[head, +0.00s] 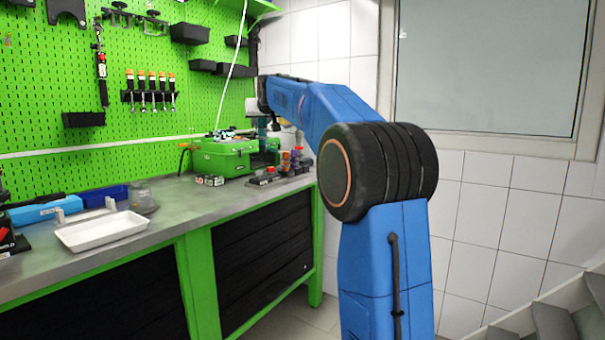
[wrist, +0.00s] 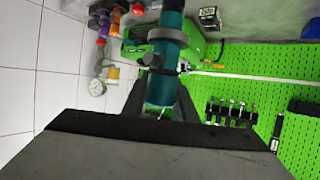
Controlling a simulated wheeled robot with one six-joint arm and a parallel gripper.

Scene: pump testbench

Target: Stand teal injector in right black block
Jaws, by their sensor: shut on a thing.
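My gripper (wrist: 160,100) is shut on the teal injector (wrist: 167,40) in the wrist view. The teal cylinder has a grey collar and extends away between the fingers. In the head view a little of the teal injector (head: 262,127) shows below my arm's end, above the bench beside the green case. Black blocks (head: 264,181) stand on the bench at the right, with orange and purple parts on or beside them. Which one is the right black block, and whether the injector's lower end touches anything, I cannot tell.
A green case (head: 222,158) stands left of the blocks, with small dark boxes (head: 210,180) in front. A white tray (head: 100,231), blue bins (head: 105,195) and a grey container (head: 140,198) are farther left. A green pegboard (head: 150,55) stands behind.

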